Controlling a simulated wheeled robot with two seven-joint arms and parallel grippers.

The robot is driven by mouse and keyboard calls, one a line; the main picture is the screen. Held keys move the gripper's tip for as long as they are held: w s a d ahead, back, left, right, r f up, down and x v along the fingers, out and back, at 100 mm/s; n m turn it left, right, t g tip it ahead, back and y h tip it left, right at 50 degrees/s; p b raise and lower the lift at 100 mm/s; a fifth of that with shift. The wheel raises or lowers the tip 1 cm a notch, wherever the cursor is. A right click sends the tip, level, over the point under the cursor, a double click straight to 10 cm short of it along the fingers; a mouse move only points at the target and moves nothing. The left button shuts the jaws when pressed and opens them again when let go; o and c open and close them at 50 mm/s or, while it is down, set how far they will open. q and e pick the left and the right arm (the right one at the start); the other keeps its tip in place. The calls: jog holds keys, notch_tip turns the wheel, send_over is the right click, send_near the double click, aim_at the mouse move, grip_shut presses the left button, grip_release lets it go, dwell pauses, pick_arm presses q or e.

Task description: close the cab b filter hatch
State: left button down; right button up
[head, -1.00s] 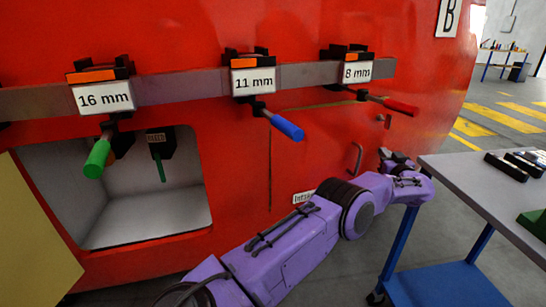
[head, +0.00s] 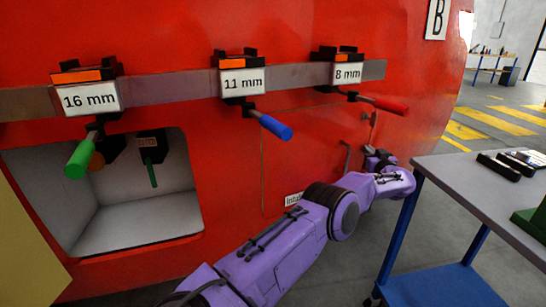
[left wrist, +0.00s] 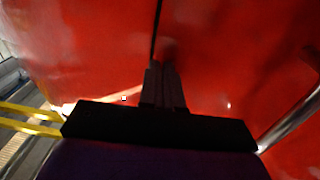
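The cab b filter hatch appears to be the red panel (head: 312,150) outlined by thin seams in the red nose, with a bar handle (head: 346,158); it looks nearly flush, and I cannot tell whether it is fully shut. My left gripper (head: 376,156) is at the panel's right side, just right of the handle. In the left wrist view its black fingers (left wrist: 163,84) are together with nothing visible between them, close to the red surface and a dark seam. Contact is unclear. A metal handle (left wrist: 292,112) shows at the right there. My right gripper is not in view.
Clamps with green (head: 80,158), blue (head: 276,127) and red (head: 392,105) handles stick out from a metal rail (head: 170,88). An open white recess (head: 125,225) is at left, beside a yellow panel (head: 25,260). A blue-legged table (head: 470,190) stands close right of my arm.

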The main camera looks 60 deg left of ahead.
pick_arm(q)
jog(key=d+p, duration=0.1)
jog(key=d, duration=1.3)
jog(key=shift+s+f, duration=0.2)
jog(key=shift+s, duration=0.05)
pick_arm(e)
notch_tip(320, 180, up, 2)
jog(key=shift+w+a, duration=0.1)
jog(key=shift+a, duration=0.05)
